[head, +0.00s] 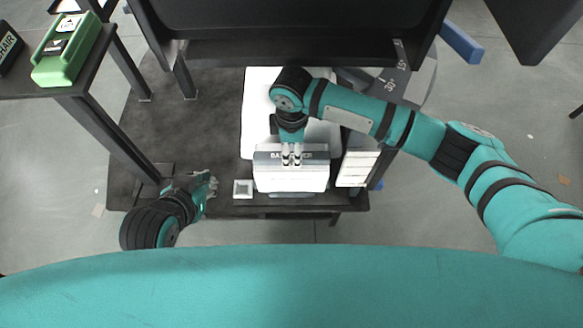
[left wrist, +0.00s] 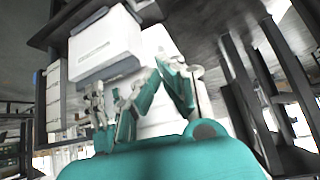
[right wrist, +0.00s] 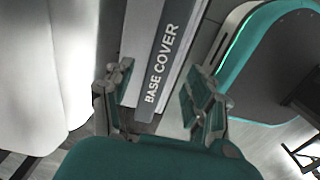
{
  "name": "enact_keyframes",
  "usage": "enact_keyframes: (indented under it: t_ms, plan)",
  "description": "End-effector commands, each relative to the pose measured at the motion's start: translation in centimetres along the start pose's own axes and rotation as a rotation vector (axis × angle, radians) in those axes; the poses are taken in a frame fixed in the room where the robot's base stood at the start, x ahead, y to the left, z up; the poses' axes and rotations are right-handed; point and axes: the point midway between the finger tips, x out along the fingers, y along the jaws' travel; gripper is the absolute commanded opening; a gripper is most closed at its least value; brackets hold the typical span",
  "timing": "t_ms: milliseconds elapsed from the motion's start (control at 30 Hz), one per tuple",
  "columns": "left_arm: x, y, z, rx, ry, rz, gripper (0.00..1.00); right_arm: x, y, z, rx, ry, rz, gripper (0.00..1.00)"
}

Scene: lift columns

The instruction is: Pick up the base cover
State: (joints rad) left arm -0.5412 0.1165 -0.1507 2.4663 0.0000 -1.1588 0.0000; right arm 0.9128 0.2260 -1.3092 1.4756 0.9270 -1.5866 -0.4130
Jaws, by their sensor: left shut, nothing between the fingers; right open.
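The base cover (head: 290,180) is a white box-like piece with a grey top band, at the front edge of the dark table in the head view. Its band partly shows lettering there, and the right wrist view reads "BASE COVER" on it (right wrist: 165,55). My right gripper (head: 291,156) is open over the band, with its fingers pointing at it. In the right wrist view the fingers (right wrist: 153,92) stand apart near the lettered end; I cannot tell whether they touch it. My left gripper (head: 208,187) is shut and empty, left of the base cover and apart from it.
A small white square piece (head: 243,189) lies between my left gripper and the base cover. A pale stack (head: 356,168) stands to its right. Larger white pieces (head: 257,105) lie behind. A green box (head: 66,50) sits on a side table at upper left. The table's left part is clear.

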Motion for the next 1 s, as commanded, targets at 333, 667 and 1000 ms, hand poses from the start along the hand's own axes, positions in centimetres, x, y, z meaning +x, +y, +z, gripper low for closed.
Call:
enact_keyframes:
  t_ms: [333,667,1000]
  plan:
    - [0.4,0.7,-5.3,0.004,0.268,0.016,0.00,2.7,0.1,0.0,0.000,0.000,0.000,0.56]
    - [0.3,0.8,-5.6,0.004,0.282,0.016,0.00,2.7,0.1,0.0,0.000,0.000,0.001,0.49]
    - [0.3,0.8,-5.6,0.004,0.281,0.016,0.00,2.7,0.1,0.0,0.000,0.000,0.001,0.05]
